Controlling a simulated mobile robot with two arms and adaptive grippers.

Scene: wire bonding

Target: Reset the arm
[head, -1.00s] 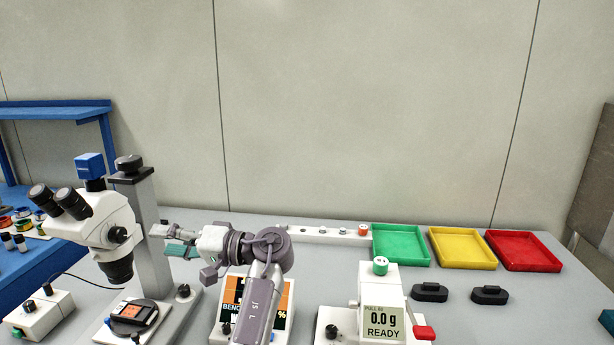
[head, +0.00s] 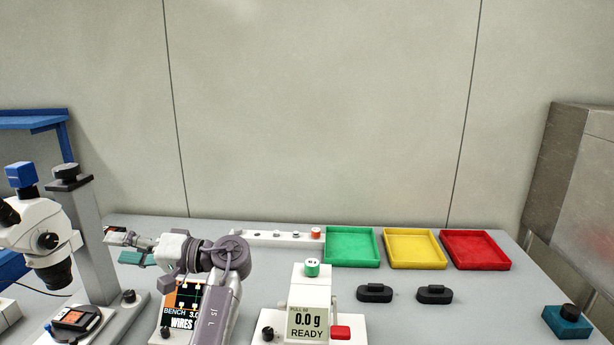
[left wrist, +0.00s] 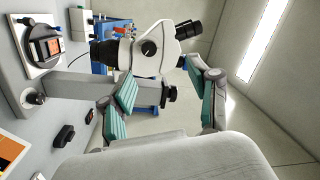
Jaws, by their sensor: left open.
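My left arm (head: 224,285) rises from the bottom of the head view, its forearm bent to the left above the bench. Its left gripper (head: 122,248) is open, just right of the microscope's grey post. In the left wrist view, the two teal-padded fingers (left wrist: 157,88) stand wide apart with nothing between them. The white microscope (head: 40,235) is at the left, and it also shows beyond the fingers in the left wrist view (left wrist: 145,45). My right gripper is in neither view.
A display unit (head: 180,312) is partly hidden by my left arm. The pull tester (head: 306,300) reads "0.0 g READY". Green (head: 350,263), yellow (head: 413,265) and red (head: 475,266) trays line the back. A teal block with a black knob (head: 567,322) is at right.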

